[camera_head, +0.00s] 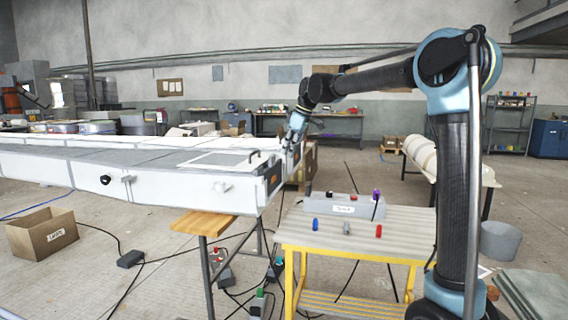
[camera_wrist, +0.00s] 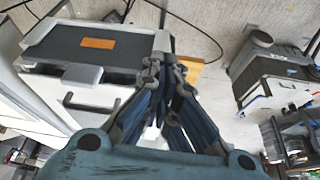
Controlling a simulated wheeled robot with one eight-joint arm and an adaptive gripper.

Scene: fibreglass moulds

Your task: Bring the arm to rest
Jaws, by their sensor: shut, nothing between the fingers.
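My arm rises at the right of the head view and reaches left across the middle, bent at the elbow. My gripper (camera_head: 294,138) hangs at its end, close to the right end of the long white mould (camera_head: 110,178). In the wrist view my gripper (camera_wrist: 163,66) has its fingers together and empty. The white box-like end of the mould with a dark top (camera_wrist: 85,58) shows behind and left of the fingers. I cannot tell the gap between the fingers and the mould.
A yellow-legged slatted table (camera_head: 400,238) with small coloured items and a grey labelled box (camera_head: 343,209) stands right of the mould. A wooden board (camera_head: 203,222) juts below the mould. A cardboard box (camera_head: 42,236) and cables lie on the floor. A white rounded mould (camera_head: 420,157) stands behind my arm.

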